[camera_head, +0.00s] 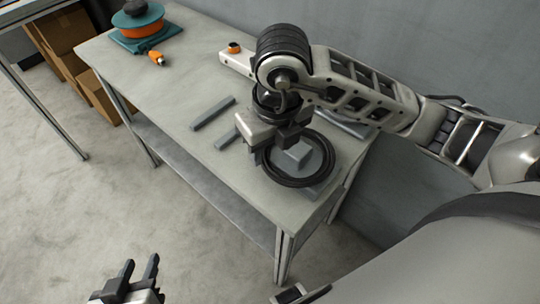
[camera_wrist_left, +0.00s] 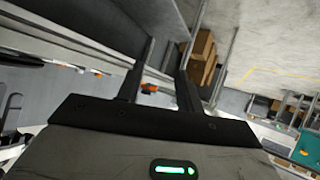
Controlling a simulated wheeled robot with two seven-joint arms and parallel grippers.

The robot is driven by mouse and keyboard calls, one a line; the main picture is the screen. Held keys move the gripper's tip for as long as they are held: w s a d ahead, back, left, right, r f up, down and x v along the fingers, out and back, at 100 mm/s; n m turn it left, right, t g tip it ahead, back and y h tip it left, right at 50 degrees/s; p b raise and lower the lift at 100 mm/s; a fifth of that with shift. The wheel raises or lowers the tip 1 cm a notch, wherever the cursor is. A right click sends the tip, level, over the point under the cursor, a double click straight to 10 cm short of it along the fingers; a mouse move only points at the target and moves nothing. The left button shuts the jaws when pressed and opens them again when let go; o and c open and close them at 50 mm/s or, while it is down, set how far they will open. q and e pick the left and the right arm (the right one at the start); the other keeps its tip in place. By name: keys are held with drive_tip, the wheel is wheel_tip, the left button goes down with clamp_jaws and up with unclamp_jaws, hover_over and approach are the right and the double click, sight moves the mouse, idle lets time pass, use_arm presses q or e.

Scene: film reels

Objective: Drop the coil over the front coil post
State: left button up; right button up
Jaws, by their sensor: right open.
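The coil (camera_head: 302,184) is a black ring at the right end of the table. In the head view it surrounds a grey block-like post (camera_head: 298,156); whether it lies flat on the table there is hard to tell. My right gripper (camera_head: 276,148) is over the coil's upper left edge, fingers pointing down and open; it hides part of the ring. My left gripper (camera_head: 138,272) is open and empty over the floor, away from the table, and its spread fingers also show in the left wrist view (camera_wrist_left: 164,62).
Grey bars (camera_head: 212,113) lie left of the coil on the table (camera_head: 180,85). A teal and orange reel stand (camera_head: 140,25) and an orange-tipped item (camera_head: 157,58) are at the far left end. Cardboard boxes (camera_head: 65,35) stand beyond. A wall runs behind the table.

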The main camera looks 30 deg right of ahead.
sight(270, 167)
use_arm(q)
drive_tip(key=shift+s+a+p, duration=0.1)
drive_tip(key=shift+s+p, duration=0.05)
drive_tip(key=shift+p, duration=0.5)
use_arm(e)
drive_tip(key=r, duration=0.5)
drive_tip(key=shift+s+r, duration=0.35)
use_arm(q)
drive_tip(key=shift+r, duration=0.1)
use_arm(e)
drive_tip(key=f, duration=0.4)
drive_tip(key=w+f+b, duration=0.1)
drive_tip(key=f, duration=0.3)
drive_tip(key=f+b, duration=0.1)
drive_tip(key=f, duration=0.3)
drive_tip(key=shift+w+f, duration=0.1)
drive_tip(key=shift+w, duration=0.05)
wheel_tip(270, 167, up, 2)
drive_tip(key=shift+w+r, duration=0.1)
use_arm(q)
drive_tip(key=shift+f, duration=0.4)
use_arm(e)
drive_tip(key=shift+a+r, duration=0.2)
drive_tip(key=shift+r, duration=0.5)
